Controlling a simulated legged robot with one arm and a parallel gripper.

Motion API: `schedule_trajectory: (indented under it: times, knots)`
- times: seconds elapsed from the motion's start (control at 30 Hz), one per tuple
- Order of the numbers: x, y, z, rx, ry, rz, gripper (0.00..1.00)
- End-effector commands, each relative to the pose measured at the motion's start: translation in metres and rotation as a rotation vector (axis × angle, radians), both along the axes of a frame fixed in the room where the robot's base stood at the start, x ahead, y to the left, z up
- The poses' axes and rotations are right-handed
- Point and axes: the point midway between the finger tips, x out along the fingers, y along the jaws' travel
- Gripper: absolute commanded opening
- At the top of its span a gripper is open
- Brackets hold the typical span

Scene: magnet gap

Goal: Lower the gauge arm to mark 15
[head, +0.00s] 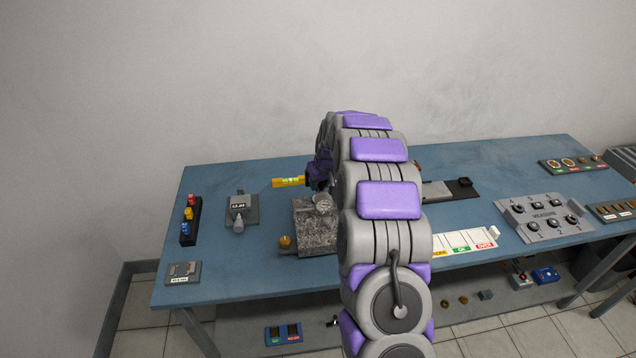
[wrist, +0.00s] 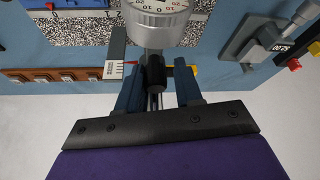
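The dial gauge (head: 323,203) is above the speckled granite plate (head: 316,240) on the blue bench. In the wrist view the gauge (wrist: 158,16) is at the top centre, with a black cylindrical knob (wrist: 155,74) below it in the picture. A white scale (wrist: 115,70) with a red pointer is left of the knob; its marks are too small to read. My gripper (wrist: 158,80) has its two blue fingers apart, one on each side of the knob. A gap shows at the right finger; the left one is close to the knob. In the head view my arm partly hides the gripper (head: 320,178).
A yellow level (head: 288,182) lies behind the plate. A micrometer (head: 240,208) and a rack of coloured pieces (head: 190,220) are to the left. A brass piece (head: 285,242) stands near the plate's left edge. A labelled sorting tray (head: 460,242) is right of my arm.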

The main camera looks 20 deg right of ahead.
Motion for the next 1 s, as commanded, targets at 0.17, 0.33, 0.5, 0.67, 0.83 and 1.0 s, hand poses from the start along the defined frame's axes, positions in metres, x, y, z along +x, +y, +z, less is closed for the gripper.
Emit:
schedule_trajectory:
  times: [0.17,0.33,0.5,0.67,0.83,1.0]
  knots:
    - [-0.001,-0.004,-0.002,-0.001,0.002,-0.005,0.48]
    - [-0.003,-0.005,0.002,-0.002,0.001,-0.005,0.48]
    - [-0.012,-0.001,0.027,-0.004,-0.005,-0.004,0.48]
    - [-0.025,0.004,0.062,-0.007,-0.007,-0.003,0.48]
    - [-0.04,0.008,0.096,-0.01,-0.006,-0.002,0.48]
    - [-0.054,0.007,0.128,-0.006,-0.003,-0.001,0.48]
